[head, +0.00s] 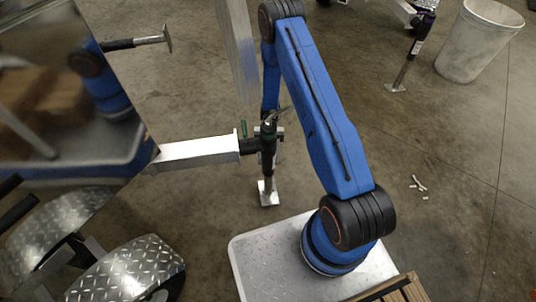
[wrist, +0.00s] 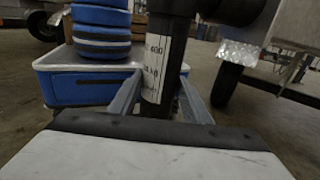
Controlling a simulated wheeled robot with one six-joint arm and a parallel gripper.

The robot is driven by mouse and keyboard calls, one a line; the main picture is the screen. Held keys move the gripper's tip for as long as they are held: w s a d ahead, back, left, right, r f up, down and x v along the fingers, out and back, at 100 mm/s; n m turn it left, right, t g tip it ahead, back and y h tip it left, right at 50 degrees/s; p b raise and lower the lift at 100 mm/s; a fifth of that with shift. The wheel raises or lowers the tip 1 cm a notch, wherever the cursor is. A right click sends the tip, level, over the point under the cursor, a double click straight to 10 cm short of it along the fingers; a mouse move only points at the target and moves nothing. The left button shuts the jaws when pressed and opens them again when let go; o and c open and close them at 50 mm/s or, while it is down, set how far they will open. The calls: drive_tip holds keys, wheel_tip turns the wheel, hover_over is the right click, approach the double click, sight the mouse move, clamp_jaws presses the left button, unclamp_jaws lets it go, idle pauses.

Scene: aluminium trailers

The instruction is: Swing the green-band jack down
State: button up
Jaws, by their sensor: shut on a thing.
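The green-band jack (head: 267,158) stands upright at the end of the pale metal trailer tongue (head: 198,153) in the head view. Its square foot (head: 268,195) points down to the floor; I cannot tell whether it touches. A small green pin or lever (head: 244,130) shows beside the joint. In the wrist view, the dark jack tube (wrist: 156,50) with a white scale label runs down between the two grey fingers of my gripper (wrist: 160,105), which is shut on it. In the head view the jaws are mostly hidden by the jack top and my arm.
Another jack (head: 140,43) lies horizontal at upper left. A purple-marked jack (head: 417,45) stands upright at upper right, near a white bucket (head: 472,42). Small white pieces (head: 418,184) lie on the floor at right. Diamond-plate fenders (head: 125,270) are at lower left. A trailer wheel (wrist: 228,85) shows in the wrist view.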

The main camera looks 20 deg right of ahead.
drive_tip(key=shift+s, duration=0.15)
drive_tip(key=o, duration=1.5)
drive_tip(key=shift+v, duration=3.8)
drive_tip(key=shift+d+f, duration=0.1)
drive_tip(key=shift+f, duration=0.05)
